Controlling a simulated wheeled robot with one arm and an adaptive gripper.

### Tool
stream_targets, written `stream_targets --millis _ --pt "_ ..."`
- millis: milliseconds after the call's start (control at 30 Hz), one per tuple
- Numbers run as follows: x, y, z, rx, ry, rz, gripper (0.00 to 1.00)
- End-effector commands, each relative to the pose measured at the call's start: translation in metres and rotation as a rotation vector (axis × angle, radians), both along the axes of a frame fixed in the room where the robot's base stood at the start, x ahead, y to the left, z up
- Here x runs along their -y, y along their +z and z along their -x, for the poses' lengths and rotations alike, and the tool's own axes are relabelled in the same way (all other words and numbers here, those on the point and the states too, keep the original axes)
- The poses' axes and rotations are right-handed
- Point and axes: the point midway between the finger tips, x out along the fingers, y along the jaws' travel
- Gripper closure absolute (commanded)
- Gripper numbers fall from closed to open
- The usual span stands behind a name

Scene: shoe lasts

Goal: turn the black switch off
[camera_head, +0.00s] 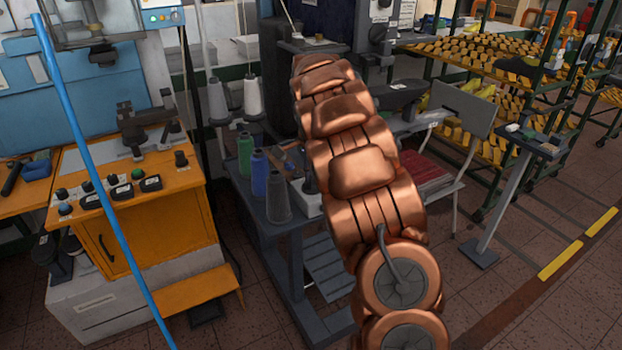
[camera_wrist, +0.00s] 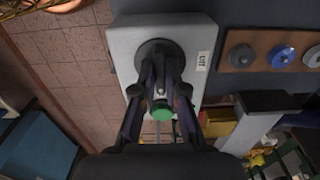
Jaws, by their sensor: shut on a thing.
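The black switch (camera_wrist: 151,48) is a dark round knob on a light grey plate (camera_wrist: 128,38) in the wrist view. A small white label (camera_wrist: 203,60) with dark marks sits on the plate to its right. My gripper (camera_wrist: 161,70) is at the knob, its two dark fingers shut on it and covering its lower part. The knob's exact turn is hard to tell. A green round piece (camera_wrist: 163,110) shows between the fingers. In the head view my copper arm reaches away and my gripper is hidden.
In the wrist view, a brown panel (camera_wrist: 264,62) with several round discs is to the right, and a blue box (camera_wrist: 38,148) is lower left. In the head view, thread cones (camera_head: 278,200) stand beside my arm, an orange bench (camera_head: 195,222) is left, and open floor lies right.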

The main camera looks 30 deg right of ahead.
Motion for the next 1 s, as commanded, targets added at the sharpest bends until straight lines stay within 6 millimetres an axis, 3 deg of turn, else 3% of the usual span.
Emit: stream_targets --millis 367,1000 --pt "-0.0006 -0.0013 -0.0008 0.003 0.099 -0.001 1.00" --pt "-0.0009 -0.0020 -0.0006 0.002 0.670 -0.001 1.00"
